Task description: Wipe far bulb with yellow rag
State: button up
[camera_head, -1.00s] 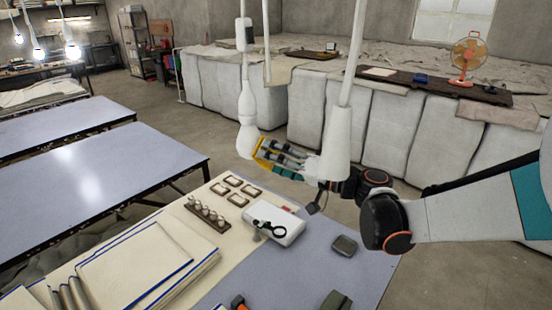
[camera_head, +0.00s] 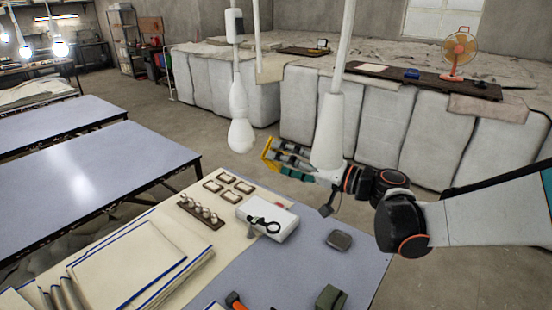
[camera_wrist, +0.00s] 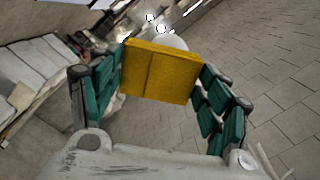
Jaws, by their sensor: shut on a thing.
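My gripper (camera_head: 275,158) is shut on the yellow rag (camera_head: 267,154), which stands upright between its fingertips. In the wrist view the rag (camera_wrist: 160,72) spans the gap between the teal finger pads. A white bulb (camera_head: 241,136) hangs from a cord just left of the rag in the head view, with a small gap between them in the picture. In the wrist view a pale round shape, likely this bulb (camera_wrist: 172,43), shows partly behind the rag's top edge. A white cone-shaped lamp part (camera_head: 328,130) hangs by my gripper's wrist end and overlaps it in the picture.
Several lit bulbs hang at the far upper left, one of them (camera_head: 59,47) bright. Below is a work table with a white box (camera_head: 268,215), square frames and folded cloth (camera_head: 125,255). A blue-grey table (camera_head: 90,185) stands left. An orange fan (camera_head: 459,50) stands at the back.

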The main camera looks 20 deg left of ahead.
jog(key=shift+s+d, duration=0.15)
jog(key=shift+d, duration=0.4)
jog(key=shift+d, duration=0.15)
jog(key=v, duration=0.2)
jog(key=shift+s+d+b, duration=0.1)
jog(key=shift+d+b, duration=0.2)
jog(key=shift+d, duration=0.05)
jog(key=shift+a, duration=0.15)
jog(key=shift+b+x, duration=0.55)
jog(key=shift+x, duration=2.75)
jog(key=shift+a+f, duration=0.1)
jog(key=shift+a, duration=0.95)
